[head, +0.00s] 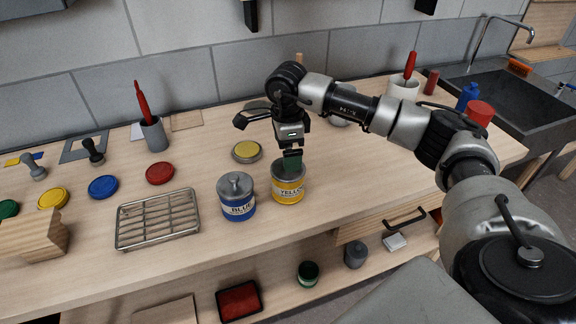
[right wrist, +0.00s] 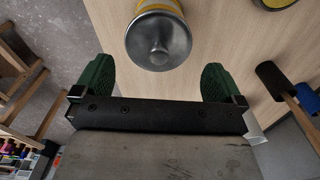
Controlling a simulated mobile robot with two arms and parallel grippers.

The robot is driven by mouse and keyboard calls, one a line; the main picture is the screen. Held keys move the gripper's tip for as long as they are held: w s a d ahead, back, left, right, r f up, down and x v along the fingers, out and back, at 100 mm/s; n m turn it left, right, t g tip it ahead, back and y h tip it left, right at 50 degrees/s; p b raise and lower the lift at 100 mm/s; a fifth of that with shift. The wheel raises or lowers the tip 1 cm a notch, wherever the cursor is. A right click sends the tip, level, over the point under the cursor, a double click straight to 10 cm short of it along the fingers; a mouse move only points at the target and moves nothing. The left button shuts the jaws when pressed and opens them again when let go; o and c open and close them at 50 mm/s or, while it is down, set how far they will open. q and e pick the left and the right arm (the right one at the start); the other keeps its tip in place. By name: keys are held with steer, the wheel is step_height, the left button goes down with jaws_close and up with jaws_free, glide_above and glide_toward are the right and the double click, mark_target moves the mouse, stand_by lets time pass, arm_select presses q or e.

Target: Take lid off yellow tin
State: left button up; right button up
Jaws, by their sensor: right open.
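The yellow tin (head: 288,190) stands upright on the workbench, just right of the blue tin (head: 238,205). Its grey lid (right wrist: 158,40) is on it, with a knob in the middle, in the right wrist view. The tin's yellow side (right wrist: 155,5) shows beyond the lid. My right gripper (head: 292,160) is above the yellow tin, its green fingers pointing down and partly hiding the lid in the head view. In the right wrist view my right gripper (right wrist: 157,76) is open and empty, its fingers apart on either side of the lid's line. My left gripper is not in view.
A wire rack (head: 158,218) lies left of the blue tin, which has its own knobbed grey lid. A round yellow-topped piece (head: 247,151) lies behind the tins. A red disc (head: 160,173) and blue disc (head: 103,186) lie farther left. Bench to the right is clear.

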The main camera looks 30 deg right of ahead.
step_height(320, 180, down, 4)
steer(key=shift+s+d+r+p, duration=0.1)
steer(key=shift+s+p, duration=0.05)
steer(key=shift+p, duration=0.55)
steer(key=shift+f, duration=0.4)
steer(key=shift+c, duration=0.2)
steer(key=c, duration=0.6)
steer(key=shift+o, duration=0.2)
steer(key=shift+r, duration=0.15)
